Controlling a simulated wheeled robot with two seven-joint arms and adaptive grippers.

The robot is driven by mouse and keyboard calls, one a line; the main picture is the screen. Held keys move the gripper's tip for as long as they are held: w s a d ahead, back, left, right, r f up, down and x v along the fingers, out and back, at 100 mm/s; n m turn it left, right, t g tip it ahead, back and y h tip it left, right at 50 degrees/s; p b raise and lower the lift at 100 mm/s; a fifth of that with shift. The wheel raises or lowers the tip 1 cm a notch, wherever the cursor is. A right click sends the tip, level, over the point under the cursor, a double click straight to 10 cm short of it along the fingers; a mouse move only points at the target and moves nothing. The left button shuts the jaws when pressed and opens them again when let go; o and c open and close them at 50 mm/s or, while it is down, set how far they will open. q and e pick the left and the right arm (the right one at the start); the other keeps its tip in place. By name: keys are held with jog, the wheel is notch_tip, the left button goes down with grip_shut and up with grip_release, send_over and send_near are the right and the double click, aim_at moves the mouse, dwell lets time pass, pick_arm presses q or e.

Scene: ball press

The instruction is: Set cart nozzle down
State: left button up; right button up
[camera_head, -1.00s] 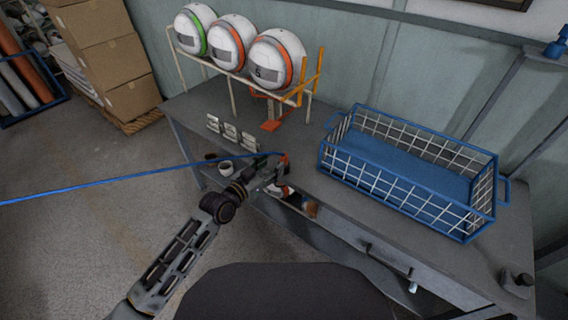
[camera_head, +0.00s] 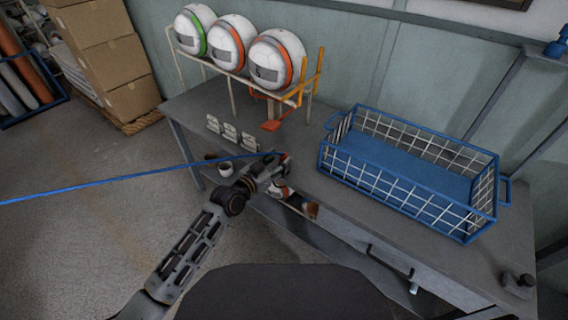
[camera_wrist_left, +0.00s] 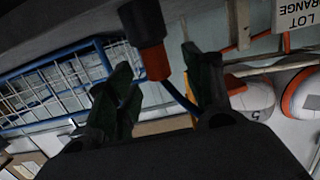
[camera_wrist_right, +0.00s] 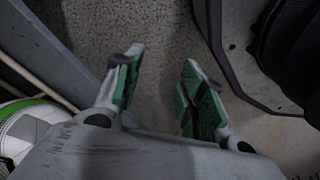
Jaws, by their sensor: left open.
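The cart nozzle (camera_wrist_left: 143,25), black with an orange end, shows in the left wrist view between the spread fingers of my left gripper (camera_wrist_left: 160,82). The fingers look apart from it. In the head view my left gripper (camera_head: 272,172) is open at the bench's near edge, and the nozzle is mostly hidden by it. A blue hose (camera_head: 120,180) runs from the left to this spot. My right gripper (camera_wrist_right: 160,85) is open and empty above the floor in the right wrist view.
The grey bench (camera_head: 330,205) holds a blue wire basket (camera_head: 400,165) at right and a rack with a green-striped ball (camera_head: 194,30) and two orange-striped balls. Cardboard boxes (camera_head: 115,60) stand at far left.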

aim_at(281, 158)
pick_arm(q)
jog(key=shift+x, duration=1.7)
jog(key=shift+d, duration=0.15)
pick_arm(e)
jog(key=shift+w+a+r, duration=0.2)
jog(key=shift+w+r, duration=0.05)
jog(key=shift+r, duration=0.25)
jog(key=shift+w+a+r, duration=0.15)
jog(key=shift+w+r, duration=0.05)
jog(key=shift+r, duration=0.25)
jog(key=shift+s+f, duration=0.2)
jog(key=shift+s, duration=0.2)
pick_arm(q)
jog(key=c, duration=0.9)
jog(key=shift+c, duration=1.1)
grip_shut()
pick_arm(e)
jog(key=shift+w+r, duration=0.25)
jog(key=shift+w, duration=0.5)
